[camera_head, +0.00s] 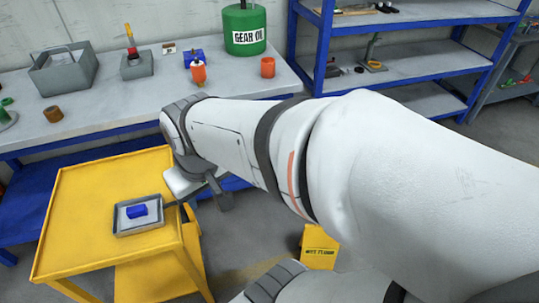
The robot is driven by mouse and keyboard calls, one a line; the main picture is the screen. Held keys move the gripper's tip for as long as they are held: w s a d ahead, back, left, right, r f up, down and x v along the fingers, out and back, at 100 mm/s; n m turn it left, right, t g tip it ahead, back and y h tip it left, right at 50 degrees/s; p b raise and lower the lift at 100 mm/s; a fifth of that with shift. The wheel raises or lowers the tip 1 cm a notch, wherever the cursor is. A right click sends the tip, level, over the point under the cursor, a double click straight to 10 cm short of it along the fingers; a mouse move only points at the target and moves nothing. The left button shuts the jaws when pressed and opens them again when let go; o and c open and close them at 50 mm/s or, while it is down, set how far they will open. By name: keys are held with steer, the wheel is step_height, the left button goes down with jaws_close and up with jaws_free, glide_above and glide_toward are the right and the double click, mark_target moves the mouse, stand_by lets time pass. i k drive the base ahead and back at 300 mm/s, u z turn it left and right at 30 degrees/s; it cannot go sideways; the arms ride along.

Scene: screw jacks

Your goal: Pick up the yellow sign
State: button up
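A yellow sign (319,248) with dark lettering, reading roughly "WET FLOOR", stands on the floor at the lower middle. My arm passes above and beside it, and its lower part is close to my own body at the bottom of the view. My gripper (205,190) is at the far end of my white arm, by the right edge of the yellow cart and well to the left of the sign. It points downward and is partly hidden by the wrist. I cannot make out whether its fingers are apart or closed. No held object shows.
Blue shelving (322,45) stands at right.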

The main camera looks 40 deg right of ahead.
mark_target(319, 251)
steer(key=z, duration=3.45)
steer(key=k, duration=1.15)
steer(key=u, duration=0.85)
steer(key=i, duration=1)
